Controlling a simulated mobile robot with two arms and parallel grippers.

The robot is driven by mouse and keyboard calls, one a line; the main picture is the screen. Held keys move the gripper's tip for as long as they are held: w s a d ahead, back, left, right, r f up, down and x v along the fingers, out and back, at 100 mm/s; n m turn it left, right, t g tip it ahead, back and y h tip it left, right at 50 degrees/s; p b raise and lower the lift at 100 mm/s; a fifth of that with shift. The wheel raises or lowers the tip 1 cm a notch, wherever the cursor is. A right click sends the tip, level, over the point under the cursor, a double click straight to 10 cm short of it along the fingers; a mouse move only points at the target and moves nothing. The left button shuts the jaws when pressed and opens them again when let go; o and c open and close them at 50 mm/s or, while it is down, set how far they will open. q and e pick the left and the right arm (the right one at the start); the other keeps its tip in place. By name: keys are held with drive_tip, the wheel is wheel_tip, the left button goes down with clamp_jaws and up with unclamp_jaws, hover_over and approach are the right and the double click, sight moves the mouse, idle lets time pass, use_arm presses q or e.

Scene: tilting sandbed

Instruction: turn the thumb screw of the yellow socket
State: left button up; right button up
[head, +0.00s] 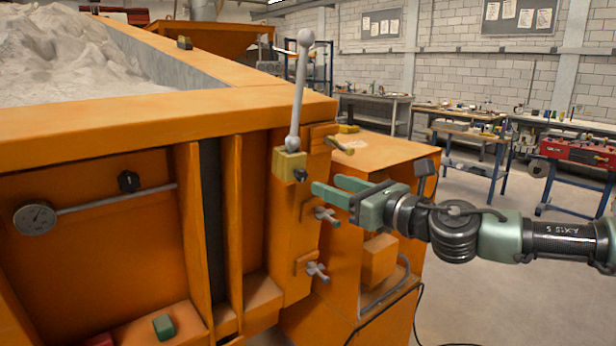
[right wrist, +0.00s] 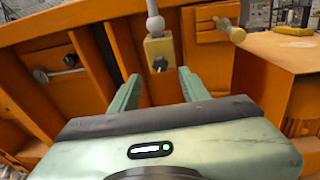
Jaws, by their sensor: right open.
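The yellow socket (head: 287,164) is a small block on the corner post of the orange sandbed, with a grey ball-topped lever (head: 299,90) standing in it. Its dark thumb screw (head: 300,175) sticks out of the socket's face. In the right wrist view the socket (right wrist: 158,50) and its dark thumb screw (right wrist: 159,65) show just beyond and between my fingers. My right gripper (head: 329,189) is open and empty, its green fingertips just right of and slightly below the thumb screw, apparently not touching it. My left gripper is not in view.
Sand (head: 70,55) fills the bed. An orange cabinet (head: 385,155) stands behind my gripper.

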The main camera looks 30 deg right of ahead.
sight(304, 176)
drive_tip(key=w+p, duration=0.4)
drive_tip(key=w+a+p, duration=0.1)
drive_tip(key=p, duration=0.1)
drive_tip(key=shift+w+r, duration=0.2)
drive_tip(key=shift+w, duration=0.2)
drive_tip(key=shift+w+f+p, duration=0.1)
drive_tip(key=shift+w+p, duration=0.35)
drive_tip(key=shift+w, duration=0.2)
drive_tip(key=shift+w+a+f, duration=0.1)
drive_tip(key=shift+w+f, duration=0.1)
drive_tip(key=shift+w, duration=0.15)
clamp_jaws()
